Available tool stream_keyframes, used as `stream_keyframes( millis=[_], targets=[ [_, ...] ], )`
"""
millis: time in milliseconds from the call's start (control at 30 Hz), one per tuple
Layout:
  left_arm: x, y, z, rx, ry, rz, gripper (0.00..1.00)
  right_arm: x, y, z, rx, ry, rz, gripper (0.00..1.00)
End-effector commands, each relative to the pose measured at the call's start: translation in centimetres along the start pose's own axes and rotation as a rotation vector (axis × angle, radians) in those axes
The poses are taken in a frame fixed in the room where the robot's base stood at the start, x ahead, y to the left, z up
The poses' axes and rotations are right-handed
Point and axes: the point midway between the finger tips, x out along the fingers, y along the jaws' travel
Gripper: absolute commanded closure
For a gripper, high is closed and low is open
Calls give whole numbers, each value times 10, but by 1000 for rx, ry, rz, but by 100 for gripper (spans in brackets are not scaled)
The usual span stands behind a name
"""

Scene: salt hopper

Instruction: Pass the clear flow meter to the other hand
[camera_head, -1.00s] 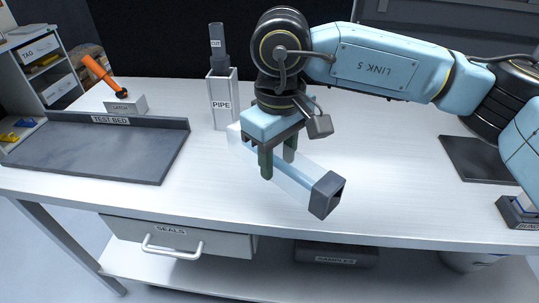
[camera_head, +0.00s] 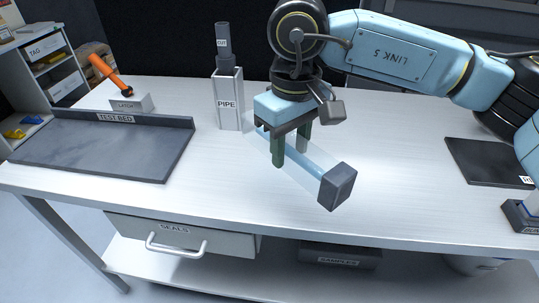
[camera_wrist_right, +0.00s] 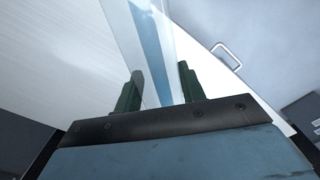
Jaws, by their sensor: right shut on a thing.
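The clear flow meter (camera_head: 308,168) is a long see-through block with a blue strip inside and a dark grey end cap at its near right end. My right gripper (camera_head: 290,158) is shut on it around its middle and holds it over the table (camera_head: 400,185). In the right wrist view the clear body (camera_wrist_right: 150,50) runs between the two green fingers (camera_wrist_right: 160,88). The meter's far end is partly hidden behind the gripper. My left gripper is in neither view.
The dark test bed tray (camera_head: 90,150) is on the left, with the orange-handled latch (camera_head: 130,102) behind it. The pipe holder (camera_head: 229,100) stands behind the meter. A dark mat (camera_head: 485,162) lies at the right. The table front is clear.

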Motion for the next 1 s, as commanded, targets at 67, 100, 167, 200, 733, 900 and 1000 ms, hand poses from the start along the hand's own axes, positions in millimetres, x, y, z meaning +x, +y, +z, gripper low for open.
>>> stream_keyframes(
  millis=[67, 100, 167, 200, 733, 900, 1000],
  targets=[
    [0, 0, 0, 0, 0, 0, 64, -13, 7, 10, 84, 4, 1, 93],
    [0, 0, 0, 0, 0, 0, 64, -18, 9, 15, 122, 3, 0, 93],
    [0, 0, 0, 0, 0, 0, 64, -25, 12, 21, 172, 3, 2, 93],
    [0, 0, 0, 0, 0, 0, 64, -29, 14, 24, 200, 3, 1, 93],
    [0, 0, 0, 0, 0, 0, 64, -40, -9, -22, 473, -1, 0, 93],
    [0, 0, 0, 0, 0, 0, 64, -40, -23, -52, 584, -1, 1, 93],
    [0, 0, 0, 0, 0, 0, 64, -40, -28, -64, 631, -2, 1, 93]
  ],
)
